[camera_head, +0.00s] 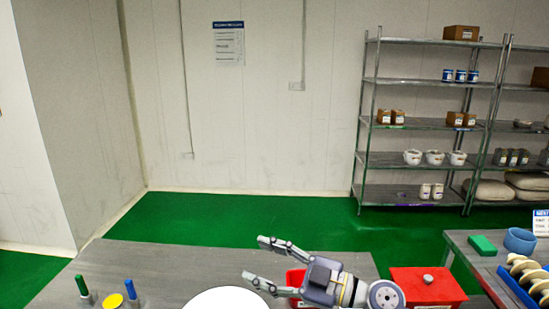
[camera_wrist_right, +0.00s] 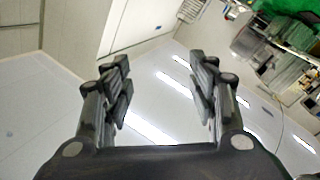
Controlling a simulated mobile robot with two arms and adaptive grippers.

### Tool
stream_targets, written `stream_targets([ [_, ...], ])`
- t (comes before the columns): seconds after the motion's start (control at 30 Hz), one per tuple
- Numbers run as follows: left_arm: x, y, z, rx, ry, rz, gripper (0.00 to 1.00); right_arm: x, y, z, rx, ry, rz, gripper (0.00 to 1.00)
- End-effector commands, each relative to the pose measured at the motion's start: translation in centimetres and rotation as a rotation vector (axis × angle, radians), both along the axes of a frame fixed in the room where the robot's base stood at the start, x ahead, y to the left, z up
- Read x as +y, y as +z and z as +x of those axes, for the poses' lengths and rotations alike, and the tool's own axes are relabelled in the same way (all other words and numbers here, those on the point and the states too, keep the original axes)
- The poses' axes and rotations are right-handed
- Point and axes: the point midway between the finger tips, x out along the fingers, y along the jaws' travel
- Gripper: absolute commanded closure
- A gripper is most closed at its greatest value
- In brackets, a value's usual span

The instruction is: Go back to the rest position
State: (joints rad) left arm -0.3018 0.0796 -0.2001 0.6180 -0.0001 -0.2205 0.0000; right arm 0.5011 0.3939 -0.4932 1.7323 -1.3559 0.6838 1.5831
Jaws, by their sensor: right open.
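My right gripper (camera_head: 258,259) reaches in from the right at the bottom of the head view, above the grey table. Its two fingers are spread and point left, with nothing between them. In the right wrist view the same gripper (camera_wrist_right: 160,80) is open and empty, with the ceiling lights and walls behind its fingers. My left gripper does not show in either view.
At right a side table (camera_head: 465,250) bears a blue tray of pale pieces. Shelves (camera_head: 420,125) stand behind; green floor is clear.

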Motion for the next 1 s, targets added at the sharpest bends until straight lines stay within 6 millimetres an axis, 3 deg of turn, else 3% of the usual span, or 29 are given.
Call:
stream_targets([
  [0.1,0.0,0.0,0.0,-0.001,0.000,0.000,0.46,-1.7,2.5,0.1,-0.042,-0.151,0.200,0.47],
  [0.2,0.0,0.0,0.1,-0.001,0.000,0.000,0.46,-4.5,3.6,0.7,-0.045,-0.315,0.331,0.47],
  [0.37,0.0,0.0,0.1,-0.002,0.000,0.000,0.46,-10.4,2.5,1.5,0.023,-0.615,0.458,0.47],
  [0.47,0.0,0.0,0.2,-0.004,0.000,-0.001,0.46,-14.3,-0.1,1.5,0.108,-0.808,0.480,0.47],
  [0.67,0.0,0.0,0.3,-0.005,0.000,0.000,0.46,-20.8,-8.5,-1.2,0.375,-1.149,0.392,0.47],
  [0.8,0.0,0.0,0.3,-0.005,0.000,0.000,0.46,-23.6,-15.5,-5.8,0.619,-1.311,0.231,0.47],
  [1.0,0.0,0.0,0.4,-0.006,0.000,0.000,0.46,-24.5,-23.7,-15.0,0.973,-1.378,-0.067,0.47],
])
